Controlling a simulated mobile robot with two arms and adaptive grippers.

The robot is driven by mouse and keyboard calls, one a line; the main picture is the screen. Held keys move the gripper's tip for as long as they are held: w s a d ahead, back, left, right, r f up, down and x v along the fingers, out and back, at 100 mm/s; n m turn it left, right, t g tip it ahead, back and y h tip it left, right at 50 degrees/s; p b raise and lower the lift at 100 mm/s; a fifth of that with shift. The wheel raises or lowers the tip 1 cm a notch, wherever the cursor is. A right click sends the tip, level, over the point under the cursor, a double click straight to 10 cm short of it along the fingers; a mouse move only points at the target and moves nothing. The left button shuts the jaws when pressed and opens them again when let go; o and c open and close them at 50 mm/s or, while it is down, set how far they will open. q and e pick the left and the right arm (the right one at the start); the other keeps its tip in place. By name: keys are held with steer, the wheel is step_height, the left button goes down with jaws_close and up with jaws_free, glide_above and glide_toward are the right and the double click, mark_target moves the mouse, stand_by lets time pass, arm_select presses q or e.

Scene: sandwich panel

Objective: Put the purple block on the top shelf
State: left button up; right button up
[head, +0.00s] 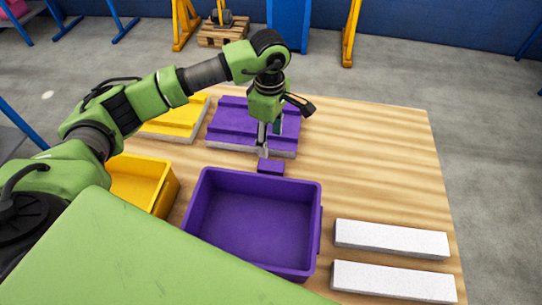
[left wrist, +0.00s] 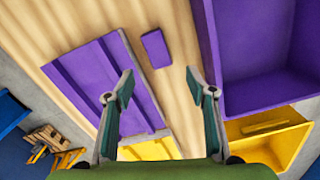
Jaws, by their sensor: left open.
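The small purple block (head: 271,167) lies on the wooden table, between the purple ridged panel and the purple bin. It also shows in the left wrist view (left wrist: 155,48), ahead of the fingertips. My left gripper (head: 268,150) points down just above and behind the block, near the panel's front edge. In the left wrist view its two fingers (left wrist: 160,79) are spread with nothing between them; the block is beyond them, not held. No top shelf can be made out in these views. My right gripper is not in view.
A purple bin (head: 187,220) stands empty in front of the block. A yellow bin (head: 165,190) is left of it. The purple panel (head: 225,115) and a yellow panel (head: 175,128) lie behind. Two white slabs (head: 390,239) lie front right. The table's right rear (head: 380,140) is clear.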

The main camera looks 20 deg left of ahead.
arm_select(q)
steer(key=n+p, duration=0.1)
steer(key=n, duration=0.2)
steer(key=p, duration=0.2)
glide_above(271, 165)
steer(key=f, duration=0.8)
steer(key=shift+s+f, duration=0.2)
steer(key=shift+s, duration=0.15)
steer(key=f+p, duration=0.2)
steer(key=f, duration=0.2)
steer(key=shift+w+f+p, duration=0.3)
steer(key=shift+w+p, duration=0.05)
steer(key=shift+p, duration=0.05)
steer(key=shift+f, duration=0.35)
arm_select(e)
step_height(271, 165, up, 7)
arm_select(q)
steer(key=shift+c, duration=0.4)
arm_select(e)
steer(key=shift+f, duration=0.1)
arm_select(q)
steer(key=c, duration=1.2)
steer(key=shift+c, duration=0.3)
